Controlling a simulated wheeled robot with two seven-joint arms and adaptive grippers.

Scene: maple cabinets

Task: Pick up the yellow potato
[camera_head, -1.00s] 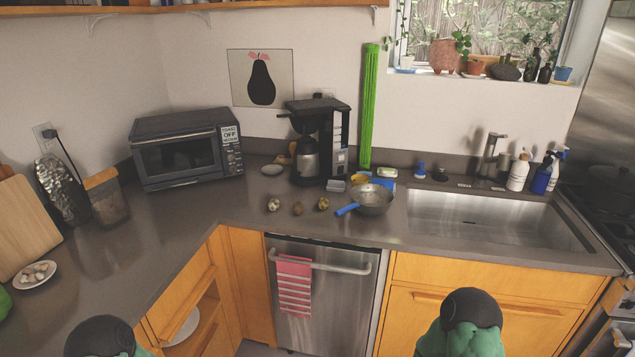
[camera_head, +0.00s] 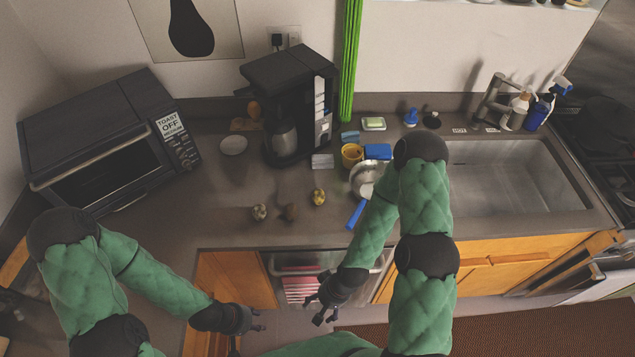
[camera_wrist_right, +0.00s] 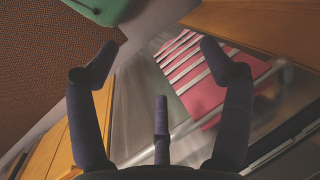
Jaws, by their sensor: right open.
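Three small potato-like lumps lie in a loose row on the dark counter in the head view. The yellowish one (camera_head: 319,197) is at the right, a brown one (camera_head: 290,212) is in the middle, and a mottled pale one (camera_head: 260,212) is at the left. My right gripper (camera_head: 319,311) is open and empty, low in front of the counter by the dishwasher, well short of the potatoes. In the right wrist view its spread fingers (camera_wrist_right: 160,75) face the striped towel. My left gripper (camera_head: 260,320) is left of it, with fingers apart and empty.
A steel pan (camera_head: 366,178) with a blue handle sits right of the potatoes, partly behind my right arm. A coffee maker (camera_head: 285,110) stands behind them, a toaster oven (camera_head: 105,145) at left. The striped towel (camera_head: 300,289) hangs on the dishwasher. Counter left of the potatoes is clear.

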